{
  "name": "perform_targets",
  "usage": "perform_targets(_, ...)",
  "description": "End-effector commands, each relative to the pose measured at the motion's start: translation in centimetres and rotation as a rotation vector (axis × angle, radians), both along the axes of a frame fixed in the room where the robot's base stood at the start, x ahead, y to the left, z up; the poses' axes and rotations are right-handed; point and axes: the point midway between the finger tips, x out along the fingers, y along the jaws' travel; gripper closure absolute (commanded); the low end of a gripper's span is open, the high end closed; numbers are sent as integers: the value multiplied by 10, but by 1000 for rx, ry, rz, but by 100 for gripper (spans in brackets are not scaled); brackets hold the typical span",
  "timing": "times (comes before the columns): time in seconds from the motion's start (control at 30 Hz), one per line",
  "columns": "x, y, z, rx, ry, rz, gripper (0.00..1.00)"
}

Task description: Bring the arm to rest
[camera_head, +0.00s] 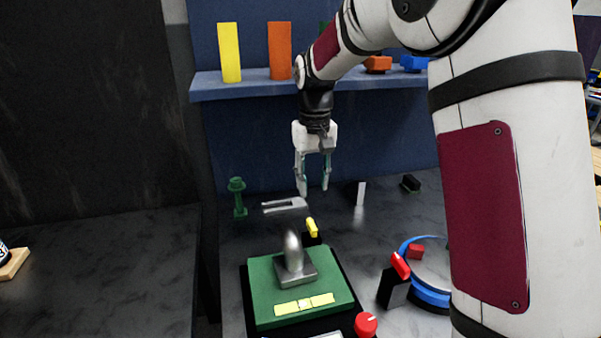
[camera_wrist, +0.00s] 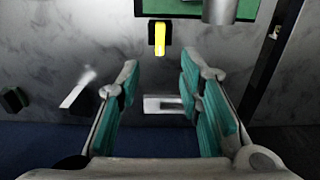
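My gripper (camera_head: 314,188) hangs pointing down at the end of my arm, above the bench and behind the tilting positioner. Its two teal-padded fingers are apart in the wrist view (camera_wrist: 168,78), and no object is gripped between them. The positioner has a green base plate (camera_head: 333,290), a grey bent post (camera_head: 292,245) and a grey slotted head (camera_head: 285,206). The slotted head is close below the fingertips in the head view; I cannot tell whether they touch. A pale slotted piece (camera_wrist: 165,105) shows between the fingers in the wrist view.
A yellow lever (camera_head: 312,227) stands behind the green plate, and a red knob (camera_head: 366,324) in front. A blue-rimmed round device (camera_head: 430,294) is at right, a green post (camera_head: 238,197) at left. A shelf (camera_head: 240,90) with coloured blocks crosses the back. The left bench is mostly clear.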

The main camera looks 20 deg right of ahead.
Motion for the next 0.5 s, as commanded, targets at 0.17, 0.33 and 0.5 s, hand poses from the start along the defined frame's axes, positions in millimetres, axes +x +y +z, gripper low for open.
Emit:
perform_targets(0.17,-4,0,4,-1,-6,0,67)
perform_targets(0.33,-36,-1,36,-5,-53,0,67)
perform_targets(0.5,-90,-2,70,-10,-118,-2,67)
